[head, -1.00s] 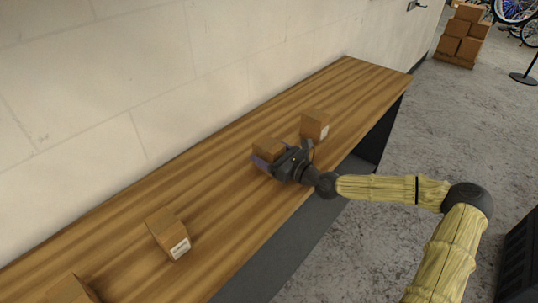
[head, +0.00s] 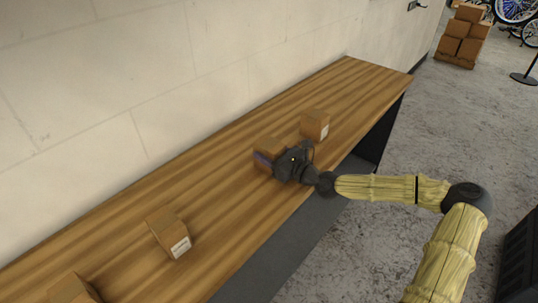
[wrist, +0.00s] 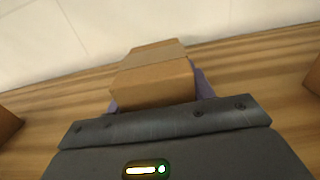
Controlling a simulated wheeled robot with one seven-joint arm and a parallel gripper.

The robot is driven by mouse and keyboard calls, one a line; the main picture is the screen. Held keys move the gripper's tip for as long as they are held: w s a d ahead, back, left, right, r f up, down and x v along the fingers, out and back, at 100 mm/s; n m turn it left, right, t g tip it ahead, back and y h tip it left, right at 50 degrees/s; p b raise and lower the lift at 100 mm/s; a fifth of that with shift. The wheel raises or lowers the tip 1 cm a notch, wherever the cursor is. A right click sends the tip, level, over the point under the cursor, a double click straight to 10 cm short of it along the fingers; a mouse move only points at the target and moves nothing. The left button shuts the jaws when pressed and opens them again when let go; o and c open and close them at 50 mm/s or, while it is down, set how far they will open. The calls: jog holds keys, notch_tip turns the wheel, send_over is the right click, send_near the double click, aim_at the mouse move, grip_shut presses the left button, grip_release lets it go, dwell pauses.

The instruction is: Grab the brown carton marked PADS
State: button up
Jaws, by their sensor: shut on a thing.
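A brown carton (head: 268,149) is on the wooden bench, in the middle of the row of cartons. My gripper (head: 270,160) is shut on it, with its fingers along the carton's sides. In the wrist view the carton (wrist: 153,80) sits between the purple-grey fingers, and a paler tape band crosses its top. No marking can be read on the faces that show, so I cannot tell whether it says PADS. I cannot tell whether it is clear of the bench top.
On the wooden bench (head: 220,190), another carton (head: 315,125) stands just behind and to the right. A labelled carton (head: 168,233) stands to the left, and one more (head: 72,290) is at the lower left edge. The wall runs along the back.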

jog(key=shift+r, duration=0.1)
notch_tip(320, 180, up, 10)
jog(key=shift+f, duration=0.1)
jog(key=shift+w, duration=0.1)
dwell(0.7)
